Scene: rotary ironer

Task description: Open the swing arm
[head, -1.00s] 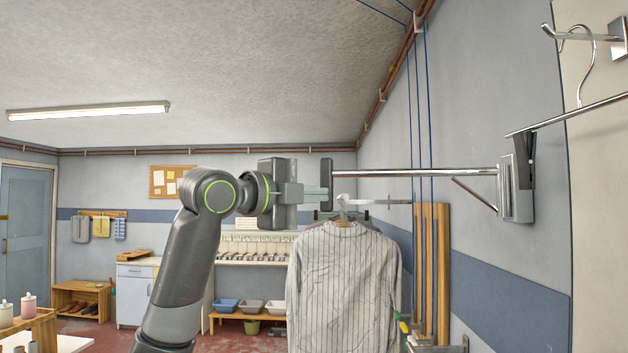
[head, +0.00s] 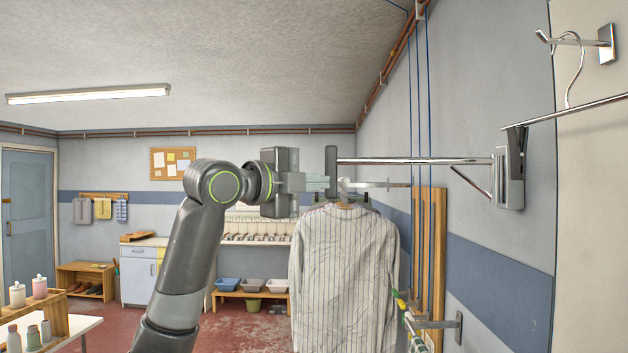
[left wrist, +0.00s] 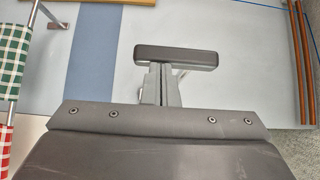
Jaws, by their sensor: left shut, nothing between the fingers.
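The swing arm (head: 420,161) is a chrome bar that reaches out from a grey bracket (head: 509,178) on the right wall, with a slanted brace below. A dark upright end plate (head: 331,172) stands at its free end. My left gripper (head: 322,183) is shut and empty, with its fingertips at the left side of this plate. In the left wrist view the shut fingers (left wrist: 160,84) point at the dark plate (left wrist: 176,57), which hides their tips. They look touching or very close; I cannot tell which. My right gripper is not in view.
A striped shirt (head: 345,275) hangs on a hanger just below the plate. A chrome hook (head: 572,40) and a thin rail (head: 570,110) are at the upper right. Open floor lies at the left.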

